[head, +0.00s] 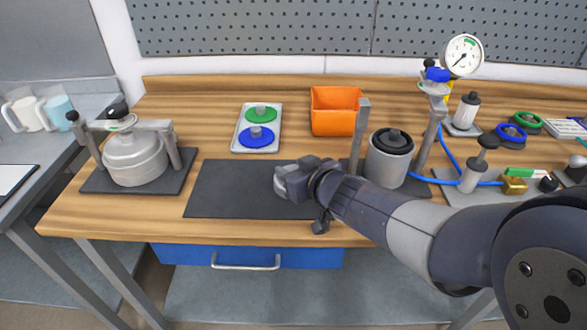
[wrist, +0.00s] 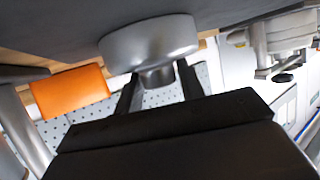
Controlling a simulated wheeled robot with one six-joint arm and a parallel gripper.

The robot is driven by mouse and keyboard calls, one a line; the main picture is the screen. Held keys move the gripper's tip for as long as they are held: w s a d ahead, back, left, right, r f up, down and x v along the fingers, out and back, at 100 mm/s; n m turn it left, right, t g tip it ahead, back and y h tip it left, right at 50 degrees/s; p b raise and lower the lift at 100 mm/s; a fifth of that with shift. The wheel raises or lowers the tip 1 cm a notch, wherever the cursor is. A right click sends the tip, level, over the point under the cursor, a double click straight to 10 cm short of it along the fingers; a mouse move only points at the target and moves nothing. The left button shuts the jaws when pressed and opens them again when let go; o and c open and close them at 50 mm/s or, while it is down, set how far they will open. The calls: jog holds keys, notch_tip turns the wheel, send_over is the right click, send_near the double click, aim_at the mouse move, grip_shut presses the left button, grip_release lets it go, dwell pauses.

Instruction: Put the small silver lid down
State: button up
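The small silver lid (wrist: 150,40) is a short metal disc with a narrow knob. In the wrist view, its knob sits between the two dark fingers of my gripper (wrist: 157,75), which look shut on it. In the head view, the lid (head: 280,183) shows at the end of my gripper (head: 300,180), over the middle of the dark mat (head: 225,190). The mat lies close beyond the lid in the wrist view; I cannot tell whether they touch. My arm hides the right part of the mat.
A tray (head: 238,147) with a green lid (head: 261,115) and a blue lid (head: 257,138) lies behind the mat. An orange bin (head: 335,120) stands behind right. Framed silver pots stand left (head: 135,158) and right (head: 387,165). The mat's left part is clear.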

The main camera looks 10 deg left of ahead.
jog(key=shift+o, duration=1.4)
jog(key=shift+r, duration=0.3)
jog(key=p+v, duration=0.5)
jog(key=v, duration=0.5)
jog(key=shift+s+d+r, duration=0.1)
jog(key=shift+s+d, duration=0.05)
jog(key=shift+s+d+r, duration=0.1)
jog(key=shift+s+d, duration=0.4)
jog(key=shift+o, duration=0.3)
